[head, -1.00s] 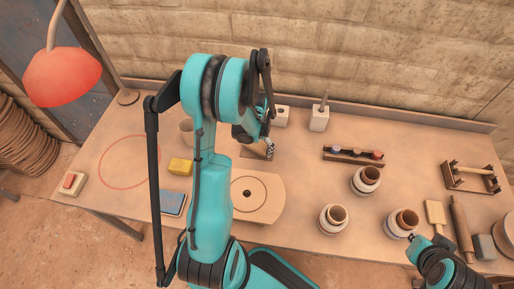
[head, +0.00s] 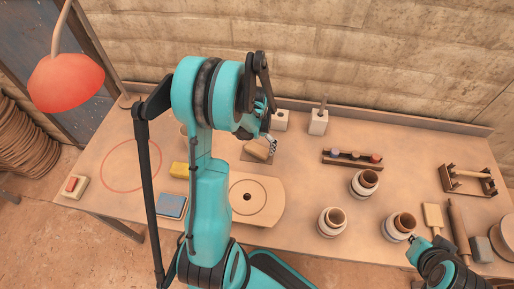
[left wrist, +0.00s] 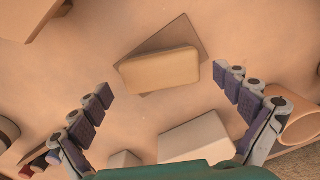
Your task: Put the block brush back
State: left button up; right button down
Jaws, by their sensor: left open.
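A tan block with rounded corners, which looks like the block brush (head: 255,149), lies across a brown rectangular mat (head: 247,157) at the back middle of the table. In the left wrist view the block (left wrist: 160,68) lies askew to the mat (left wrist: 187,36), partly covering it. My left gripper (head: 271,142) is just beside and above the block. In the left wrist view its fingers (left wrist: 170,93) are spread wide, with nothing between them; the block appears beyond the fingertips. My right gripper (head: 413,240) is at the lower right; its fingers cannot be made out.
Two pale holder blocks (head: 280,120) (head: 318,123) stand by the back wall. A rack (head: 352,158) and several pots (head: 364,183) are to the right. A round-holed board (head: 262,198) lies in front. A yellow sponge (head: 179,170) and a cup (left wrist: 300,122) are left of the block.

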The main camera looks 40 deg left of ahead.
aim_at(257, 149)
pick_arm(q)
jog(key=s+d+r+t+p, duration=0.1)
jog(key=d+r, duration=0.4)
jog(key=r, duration=0.3)
jog(key=s+d+r+t+p, duration=0.15)
jog(key=d+r, duration=0.25)
jog(key=r, duration=0.5)
jog(key=s+d+r+t, duration=0.2)
jog(key=s+d, duration=0.1)
jog(key=d, duration=0.2)
jog(key=s+d+r+m+t, duration=0.1)
jog(key=s+d+r+t, duration=0.1)
jog(key=d, duration=0.3)
jog(key=shift+s+d+r+t, duration=0.25)
jog(key=shift+s+d+t, duration=0.1)
jog(key=shift+s, duration=0.3)
jog(key=shift+f+b, duration=0.4)
jog(key=shift+b, duration=0.15)
